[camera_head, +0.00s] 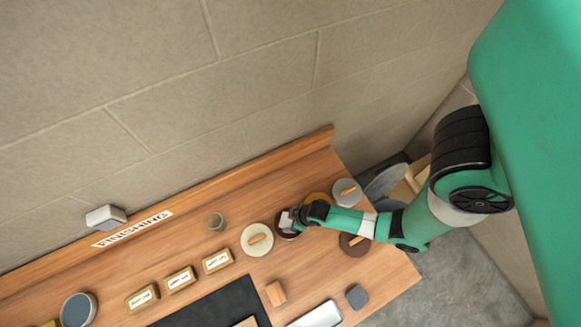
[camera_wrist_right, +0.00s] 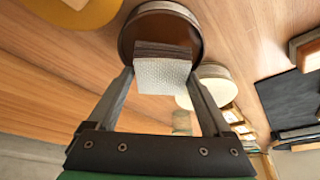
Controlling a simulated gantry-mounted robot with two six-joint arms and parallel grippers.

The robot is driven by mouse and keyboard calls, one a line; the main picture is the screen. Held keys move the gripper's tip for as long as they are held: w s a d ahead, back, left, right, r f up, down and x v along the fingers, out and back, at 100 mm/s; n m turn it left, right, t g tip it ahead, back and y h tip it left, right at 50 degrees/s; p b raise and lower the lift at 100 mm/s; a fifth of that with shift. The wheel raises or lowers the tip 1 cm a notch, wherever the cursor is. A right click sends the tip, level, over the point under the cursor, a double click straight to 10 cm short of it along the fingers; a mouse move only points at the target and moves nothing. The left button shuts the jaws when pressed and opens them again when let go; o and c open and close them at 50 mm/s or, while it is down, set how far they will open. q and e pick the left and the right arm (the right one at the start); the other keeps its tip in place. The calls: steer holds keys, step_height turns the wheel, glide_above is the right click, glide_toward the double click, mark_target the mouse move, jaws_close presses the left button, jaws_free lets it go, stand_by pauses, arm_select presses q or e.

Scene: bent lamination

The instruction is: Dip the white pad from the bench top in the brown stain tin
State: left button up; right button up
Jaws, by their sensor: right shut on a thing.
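My right gripper (camera_head: 292,217) is shut on the white pad (camera_head: 287,221) at the brown stain tin (camera_head: 289,236). In the right wrist view the white pad (camera_wrist_right: 162,76) sits between the two fingertips (camera_wrist_right: 160,74), with a textured white face and a dark brown far end. That end overlaps the open round mouth of the brown stain tin (camera_wrist_right: 150,22). I cannot tell how deep the pad sits in the tin. My left gripper is not in view.
A pale round lid with a wooden handle (camera_head: 258,240) lies left of the tin. An orange tin (camera_head: 318,197), a grey lid (camera_head: 347,192) and a dark brown lid (camera_head: 353,245) are close on the right. Labelled blocks (camera_head: 181,279) and a black mat (camera_head: 205,308) lie further left.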

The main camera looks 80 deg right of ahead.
mark_target(291, 221)
step_height(291, 221, up, 3)
steer(key=shift+f+p, duration=0.1)
steer(key=shift+p, duration=0.6)
steer(key=shift+r, duration=1.1)
